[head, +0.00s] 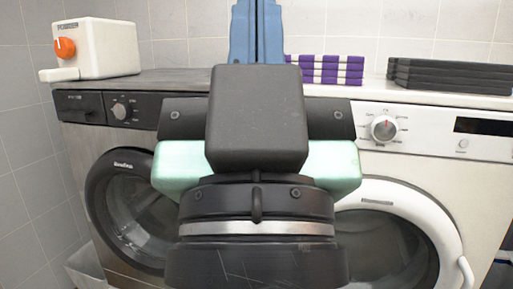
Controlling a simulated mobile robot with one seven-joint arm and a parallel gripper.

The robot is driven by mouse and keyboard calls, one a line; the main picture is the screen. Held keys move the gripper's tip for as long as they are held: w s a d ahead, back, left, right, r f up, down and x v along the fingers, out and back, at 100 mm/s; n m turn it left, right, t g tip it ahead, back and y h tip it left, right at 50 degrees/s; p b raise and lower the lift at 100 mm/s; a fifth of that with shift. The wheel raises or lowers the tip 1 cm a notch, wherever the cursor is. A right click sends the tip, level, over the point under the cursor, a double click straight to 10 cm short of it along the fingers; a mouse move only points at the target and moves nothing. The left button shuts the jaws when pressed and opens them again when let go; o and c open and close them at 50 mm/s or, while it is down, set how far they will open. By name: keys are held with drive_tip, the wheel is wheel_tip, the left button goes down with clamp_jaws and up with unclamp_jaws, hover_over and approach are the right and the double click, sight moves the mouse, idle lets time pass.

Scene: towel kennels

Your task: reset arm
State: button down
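My gripper (257,118) is in the middle of the head view, seen from behind, in front of two washing machines. Its dark body fills the centre. Its fingertips are hidden, so I cannot tell whether it is open or shut, or whether it holds anything. A pale mint-green part (180,168) shows on both sides of the dark body. I cannot tell whether it belongs to the gripper.
A dark-fronted washer (75,105) stands left and a white washer (430,150) right. On top are a white box with an orange knob (105,48), purple-and-white stacked items (325,70) and black stacked items (450,75). A blue upright thing (240,35) is partly hidden.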

wheel_tip(320, 180, up, 23)
drive_tip(key=p, duration=2)
drive_tip(key=shift+p, duration=0.3)
